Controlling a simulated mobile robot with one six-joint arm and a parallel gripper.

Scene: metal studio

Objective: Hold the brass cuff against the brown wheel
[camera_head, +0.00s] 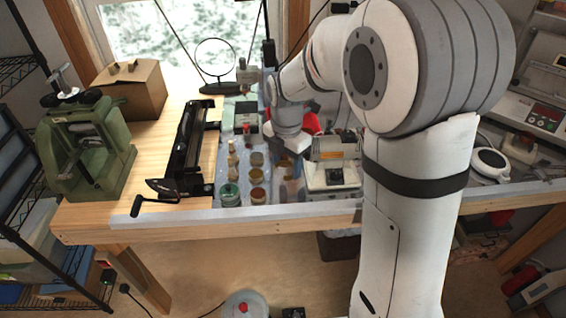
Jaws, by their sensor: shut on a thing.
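My gripper (290,170) is at the end of my arm, pointing down over the middle of the workbench. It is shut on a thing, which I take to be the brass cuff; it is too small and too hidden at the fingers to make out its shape. Just right of my gripper stands a small pale bench machine (333,178) with an orange-brown part near its top. I cannot tell whether that part is the brown wheel. I also cannot tell whether the held thing touches anything.
Several small jars, one a green-lidded jar (230,194), stand left of my gripper. A long black tool (187,150), a green machine (85,150) and a cardboard box (135,95) are further left. A round magnifier (215,60) stands behind. The workbench's front edge (220,216) is clear.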

